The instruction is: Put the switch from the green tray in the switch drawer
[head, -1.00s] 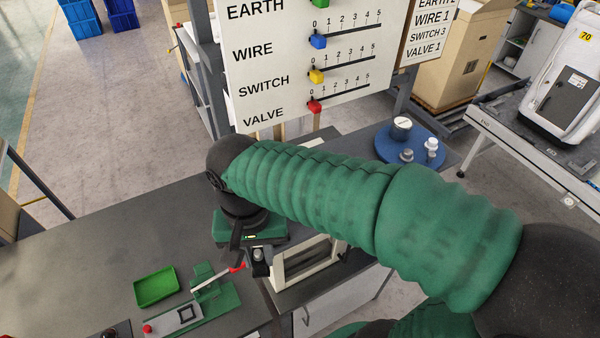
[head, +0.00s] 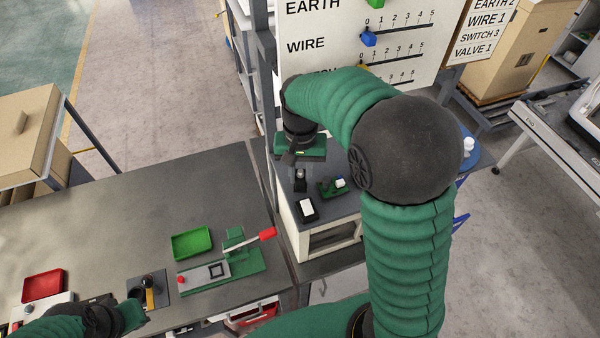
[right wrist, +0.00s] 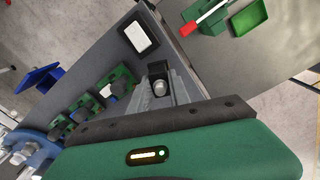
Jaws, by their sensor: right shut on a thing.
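My right gripper (head: 299,172) is shut on a small black switch (head: 299,183) with a grey rounded end. It points down above the dark top of the cabinet. In the right wrist view the switch (right wrist: 157,70) sits between the fingertips (right wrist: 158,88). The green tray (head: 192,243) lies empty on the grey table, left of the cabinet. My left gripper (head: 128,314) is partly seen at the lower left; its fingers are not clear. I cannot tell which drawer is the switch drawer; an open drawer (head: 252,314) with red and white contents shows low under the table.
On the cabinet top, a black box with a white face (head: 306,208) and a green-based part (head: 334,187) stand close to the switch. A green fixture with a red-handled lever (head: 266,235) stands by the green tray. A red tray (head: 43,286) lies at left.

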